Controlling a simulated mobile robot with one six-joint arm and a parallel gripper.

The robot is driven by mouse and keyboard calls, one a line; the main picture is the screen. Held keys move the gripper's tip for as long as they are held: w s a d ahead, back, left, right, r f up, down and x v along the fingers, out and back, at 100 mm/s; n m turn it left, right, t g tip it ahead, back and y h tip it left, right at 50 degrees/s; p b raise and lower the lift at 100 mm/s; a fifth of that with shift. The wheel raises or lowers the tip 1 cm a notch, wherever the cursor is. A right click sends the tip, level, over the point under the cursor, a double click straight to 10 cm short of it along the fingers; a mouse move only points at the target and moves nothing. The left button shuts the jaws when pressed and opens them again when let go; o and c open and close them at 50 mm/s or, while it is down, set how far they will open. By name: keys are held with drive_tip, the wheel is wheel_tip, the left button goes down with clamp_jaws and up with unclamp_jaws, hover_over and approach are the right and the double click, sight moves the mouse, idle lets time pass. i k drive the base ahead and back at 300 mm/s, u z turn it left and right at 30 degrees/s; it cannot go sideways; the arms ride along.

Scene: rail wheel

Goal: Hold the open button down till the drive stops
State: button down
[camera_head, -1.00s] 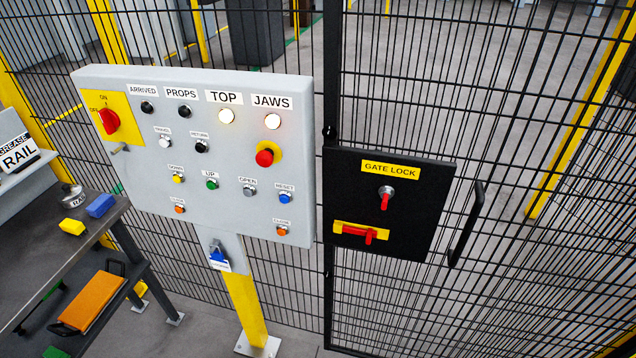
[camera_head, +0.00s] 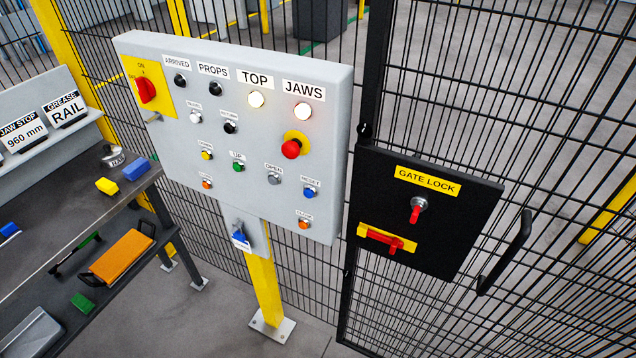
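The grey control panel (camera_head: 200,100) stands on a yellow post in the head view. The open button (camera_head: 274,179) is a small grey button in the panel's lower right, under a label reading OPEN. Nothing touches it. The TOP lamp (camera_head: 256,99) and the JAWS lamp (camera_head: 303,112) glow; the ARRIVED lamp (camera_head: 180,80) and the PROPS lamp (camera_head: 215,89) are dark. The orange close button (camera_head: 304,223) sits below and to the right of the open button. The drive is not visible. My gripper is not in view.
A black gate lock box (camera_head: 425,215) with red handles and a black pull handle (camera_head: 506,252) is right of the panel. Mesh fence runs behind. Grey floor shows around the yellow post (camera_head: 264,285).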

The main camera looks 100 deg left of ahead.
sight(272, 180)
drive_tip(key=z, duration=0.15)
drive_tip(key=k, duration=1.8)
drive_tip(key=u, duration=2.55)
drive_tip(key=i, duration=1)
drive_tip(key=u, duration=0.05)
